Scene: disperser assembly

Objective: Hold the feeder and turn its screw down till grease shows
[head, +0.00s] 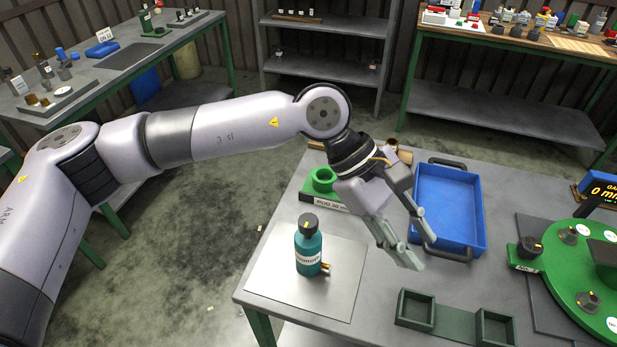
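The feeder looks to be the teal bottle-shaped body (308,256) standing upright on a light grey plate (272,277). It has a dark knob on top (308,224) with a small yellow mark, which seems to be its screw. A small brass outlet (326,267) sticks out low on its right side; no grease can be made out there. The label is partly readable. My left gripper (417,252) is to the right of the feeder, apart from it, fingers spread and empty, above the bench. My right gripper is not in view.
A blue tray (468,212) with dark handles lies behind my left gripper. A dark two-pocket holder (456,320) is at the front.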

